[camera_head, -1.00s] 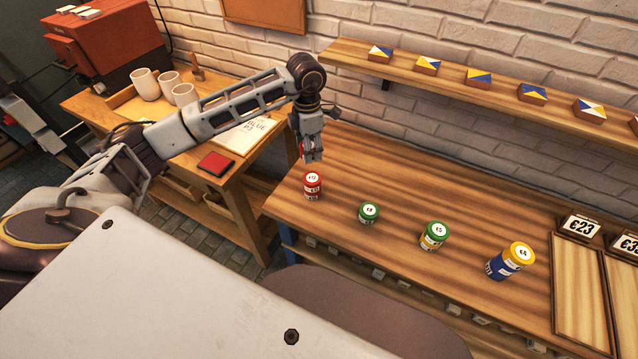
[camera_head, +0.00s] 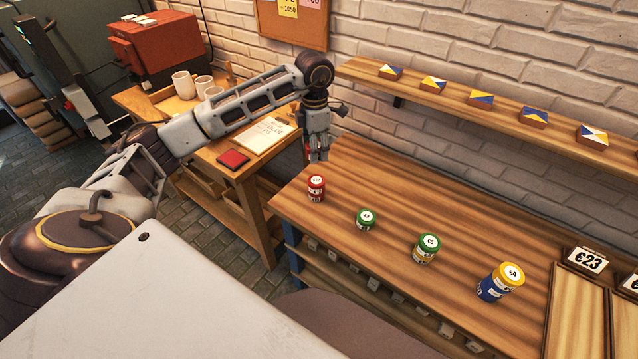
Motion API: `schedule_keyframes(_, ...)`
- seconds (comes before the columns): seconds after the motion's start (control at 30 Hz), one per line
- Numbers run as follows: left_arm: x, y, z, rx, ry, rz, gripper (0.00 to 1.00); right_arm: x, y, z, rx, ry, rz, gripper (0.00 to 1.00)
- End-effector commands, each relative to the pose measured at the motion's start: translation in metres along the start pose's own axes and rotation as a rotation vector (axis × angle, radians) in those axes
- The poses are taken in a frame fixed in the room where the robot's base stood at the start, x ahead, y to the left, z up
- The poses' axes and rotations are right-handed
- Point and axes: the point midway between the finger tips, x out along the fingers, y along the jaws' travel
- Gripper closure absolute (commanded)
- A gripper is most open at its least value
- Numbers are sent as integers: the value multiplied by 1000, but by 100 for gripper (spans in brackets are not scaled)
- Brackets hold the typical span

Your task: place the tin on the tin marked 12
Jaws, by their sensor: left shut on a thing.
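My left gripper (camera_head: 318,154) is over the far left end of the wooden table, pointing down and shut. A bit of red shows at its left side, so it seems to hold a red tin, mostly hidden by the fingers. Right below it a red tin (camera_head: 316,189) with a white label stands upright; its top seems to read 12, but the print is small. I cannot tell whether the held thing touches it. A green tin (camera_head: 366,220), a green-lidded tin (camera_head: 426,250) and a blue tin with yellow lid (camera_head: 499,284) stand to the right. My right gripper is not in view.
The wooden table (camera_head: 420,200) is clear behind the tins. A shelf (camera_head: 505,112) with several blue, yellow and white tiles runs along the wall. Price signs (camera_head: 587,260) stand at the right. A side table (camera_head: 180,155) with several cups stands at the left.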

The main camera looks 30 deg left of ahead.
Motion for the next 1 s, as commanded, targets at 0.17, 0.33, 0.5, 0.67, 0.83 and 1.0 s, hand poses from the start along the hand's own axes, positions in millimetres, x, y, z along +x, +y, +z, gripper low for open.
schedule_keyframes(0.17,0,-2,2,22,0,0,77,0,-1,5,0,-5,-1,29)
schedule_keyframes(0.33,0,-2,2,25,0,0,77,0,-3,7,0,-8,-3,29)
schedule_keyframes(0.5,0,-2,2,25,0,0,77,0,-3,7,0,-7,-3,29)
schedule_keyframes(0.67,6,-2,2,25,1,-1,77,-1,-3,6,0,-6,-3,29)
schedule_keyframes(0.83,26,-2,1,24,3,-2,77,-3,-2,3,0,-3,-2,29)
schedule_keyframes(1.0,48,-2,2,24,2,-1,77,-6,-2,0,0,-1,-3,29)
